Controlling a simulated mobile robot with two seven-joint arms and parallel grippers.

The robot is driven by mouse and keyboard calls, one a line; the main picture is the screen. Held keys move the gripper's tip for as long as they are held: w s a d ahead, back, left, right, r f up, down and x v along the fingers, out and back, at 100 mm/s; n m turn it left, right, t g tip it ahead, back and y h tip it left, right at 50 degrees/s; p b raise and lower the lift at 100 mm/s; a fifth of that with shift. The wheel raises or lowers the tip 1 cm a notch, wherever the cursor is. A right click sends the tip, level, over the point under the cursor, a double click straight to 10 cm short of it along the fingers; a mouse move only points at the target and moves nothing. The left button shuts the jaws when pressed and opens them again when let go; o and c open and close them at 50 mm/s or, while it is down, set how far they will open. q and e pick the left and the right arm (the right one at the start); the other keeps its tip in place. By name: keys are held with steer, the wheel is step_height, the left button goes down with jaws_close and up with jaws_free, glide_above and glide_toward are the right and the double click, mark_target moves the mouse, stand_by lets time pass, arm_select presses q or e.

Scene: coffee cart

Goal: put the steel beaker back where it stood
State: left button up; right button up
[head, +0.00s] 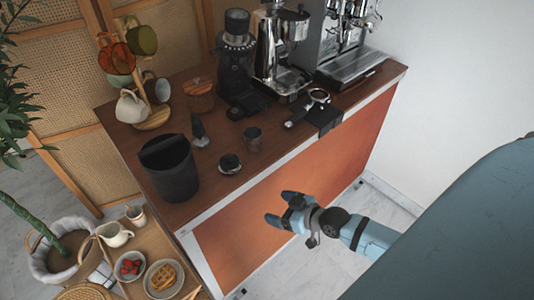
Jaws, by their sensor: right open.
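My right gripper (278,207) is open and empty. It shows in front of the orange cart front (320,180), below and to the right of the cup, and apart from it. My left gripper is not in view.
A round dark piece (230,163), a tamper-like tool (199,130) and a black bin (170,168) stand left of the cup. A portafilter (318,97), grinder (237,65) and espresso machine (345,45) are behind. A lower food table (138,262) is at bottom left.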

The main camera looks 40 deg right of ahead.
steer(key=s+a+f+g, duration=0.1)
steer(key=s+a+f, duration=0.2)
steer(key=a, duration=0.3)
steer(key=s+a+f+h, duration=0.1)
steer(key=s+a+f, duration=0.2)
steer(key=s+a, duration=0.2)
steer(key=shift+s+a+m+g+h, duration=0.2)
steer(key=shift+a+m+g+h, duration=0.15)
steer(key=shift+a, duration=0.3)
step_height(320, 180, up, 9)
steer(key=p, duration=1)
steer(key=shift+s+d, duration=0.15)
steer(key=shift+d, duration=0.15)
steer(key=shift+a+r, duration=0.1)
steer(key=shift+r, duration=0.25)
